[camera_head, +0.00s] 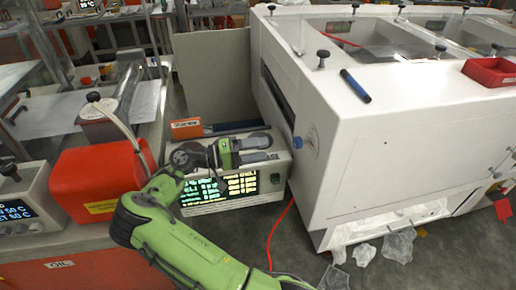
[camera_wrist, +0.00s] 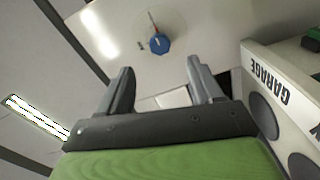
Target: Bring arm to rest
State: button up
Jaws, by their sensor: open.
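My green arm rises from the bottom of the head view and bends right at the wrist. My gripper (camera_head: 270,148) is in front of the grey control box and points right, towards the white machine. It also shows in the wrist view (camera_wrist: 162,75), with its two fingers spread apart and nothing between them. Beyond the fingers is a pale panel with a blue knob (camera_wrist: 159,44), clear of the fingertips. The blue knob also shows on the machine's side in the head view (camera_head: 298,143).
The white machine (camera_head: 350,130) fills the right, with a blue marker (camera_head: 355,86) and red tray (camera_head: 490,72) on top. The control box (camera_head: 235,200) is behind my arm. A red oil container (camera_head: 95,180) stands left. A red cable (camera_head: 275,235) and clear scraps (camera_head: 398,246) lie on the floor.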

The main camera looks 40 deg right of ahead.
dwell(0.4)
jog(key=s+a+r+n+t+y+p, duration=0.1)
jog(key=s+a+r+n+t+y, duration=0.2)
jog(key=a, duration=0.5)
jog(key=s+a+r+n+t+y+p, duration=0.1)
jog(key=s+a+r+n+t+y, duration=0.2)
jog(key=s+a+r+t+y, duration=0.2)
jog(key=s+a+r+n+t+y+p, duration=0.2)
jog(key=s+a+r+t+y, duration=0.2)
jog(key=s+a, duration=0.6)
jog(key=a+t+y, duration=0.1)
jog(key=t+y, duration=0.1)
jog(key=y, duration=0.1)
jog(key=shift+r+n+t, duration=0.25)
jog(key=shift+n+t, duration=0.15)
